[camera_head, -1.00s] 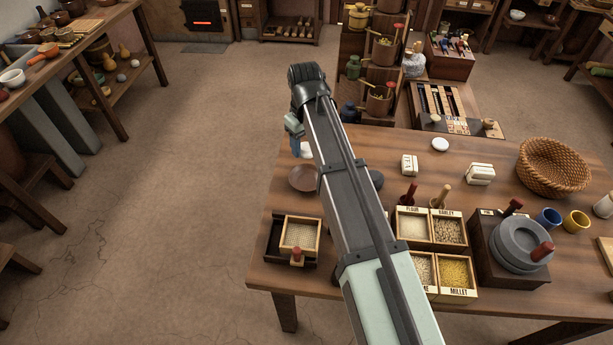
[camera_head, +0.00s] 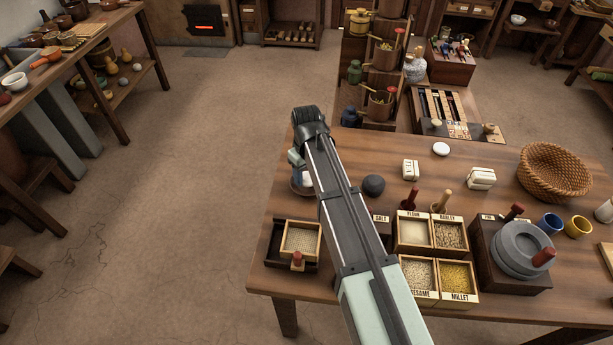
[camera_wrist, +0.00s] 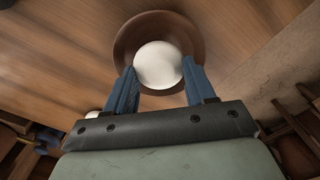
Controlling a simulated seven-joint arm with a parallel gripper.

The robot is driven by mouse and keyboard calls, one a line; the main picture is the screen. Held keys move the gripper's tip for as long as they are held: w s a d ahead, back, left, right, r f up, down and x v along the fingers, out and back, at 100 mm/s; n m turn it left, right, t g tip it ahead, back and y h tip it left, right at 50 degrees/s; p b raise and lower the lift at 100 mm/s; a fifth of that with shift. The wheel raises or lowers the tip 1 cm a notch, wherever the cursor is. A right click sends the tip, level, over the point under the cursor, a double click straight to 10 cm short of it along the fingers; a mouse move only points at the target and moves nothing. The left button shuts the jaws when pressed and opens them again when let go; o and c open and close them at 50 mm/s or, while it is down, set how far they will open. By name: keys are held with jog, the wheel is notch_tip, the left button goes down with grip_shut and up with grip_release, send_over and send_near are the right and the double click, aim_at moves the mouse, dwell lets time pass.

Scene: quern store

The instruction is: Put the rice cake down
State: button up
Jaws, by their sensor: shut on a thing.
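The rice cake (camera_wrist: 158,65) is a round white piece between the two blue fingers of my gripper (camera_wrist: 158,78) in the wrist view. My gripper is shut on it. Beyond the rice cake in that view is a round brown dish (camera_wrist: 124,42), and the cake covers its middle. I cannot tell whether the cake touches the dish. In the head view my gripper (camera_head: 299,178) is over the dish (camera_head: 309,191) at the table's left side, and my arm hides part of the dish.
The wooden table (camera_head: 480,210) also holds a dark round stone (camera_head: 374,185), a sieve box (camera_head: 301,238), grain boxes (camera_head: 449,235), a quern (camera_head: 521,245) and a woven basket (camera_head: 553,172). Another white round piece (camera_head: 441,149) lies at the back edge. The table's left edge is close to the dish.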

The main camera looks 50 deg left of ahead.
aim_at(307, 175)
jog(key=shift+f, duration=0.85)
jog(key=shift+f, duration=0.3)
jog(key=shift+d+f, duration=0.1)
jog(key=shift+f, duration=0.15)
jog(key=o, duration=0.7)
jog(key=shift+o, duration=0.2)
notch_tip(307, 175, up, 13)
